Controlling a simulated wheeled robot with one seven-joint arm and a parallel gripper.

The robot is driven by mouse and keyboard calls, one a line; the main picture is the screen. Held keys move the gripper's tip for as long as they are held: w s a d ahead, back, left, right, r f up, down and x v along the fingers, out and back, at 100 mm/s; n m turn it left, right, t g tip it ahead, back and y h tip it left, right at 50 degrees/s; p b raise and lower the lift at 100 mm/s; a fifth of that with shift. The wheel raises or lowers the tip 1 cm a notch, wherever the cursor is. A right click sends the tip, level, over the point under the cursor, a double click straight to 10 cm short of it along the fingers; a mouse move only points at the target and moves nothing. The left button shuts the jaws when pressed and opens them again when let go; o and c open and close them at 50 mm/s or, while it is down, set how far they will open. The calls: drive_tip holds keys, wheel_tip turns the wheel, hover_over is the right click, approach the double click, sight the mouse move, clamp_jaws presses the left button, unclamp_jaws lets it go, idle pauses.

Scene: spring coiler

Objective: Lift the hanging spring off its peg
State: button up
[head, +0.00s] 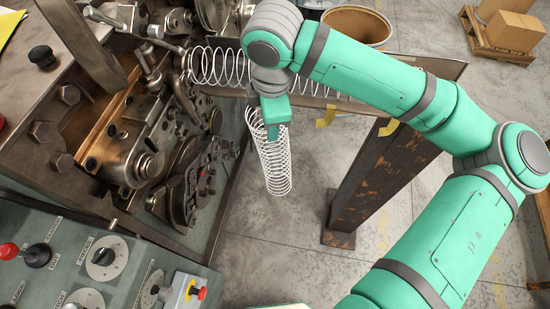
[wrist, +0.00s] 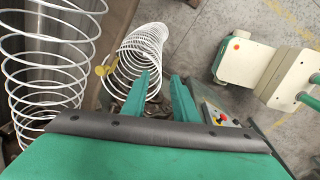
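The hanging spring (head: 272,165) is a white wire coil that hangs down beside the machine, in the middle of the head view. It also shows in the wrist view (wrist: 140,48), just beyond and left of the fingers. My gripper (head: 272,132) is at the spring's upper end. In the wrist view my gripper (wrist: 165,82) has its two green fingers apart, with nothing between them. The left finger overlaps the spring's edge in the picture; I cannot tell whether they touch.
A second white spring (head: 215,67) lies along the metal trough (head: 400,63) behind my arm. The coiling machine (head: 120,150) and control panel (head: 85,265) fill the left. A rusty post (head: 370,185) stands right of the hanging spring. A round bin (head: 357,25) is behind.

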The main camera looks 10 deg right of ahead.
drive_tip(key=shift+w+f, duration=0.25)
drive_tip(key=shift+f, duration=1)
clamp_jaws()
idle(0.4)
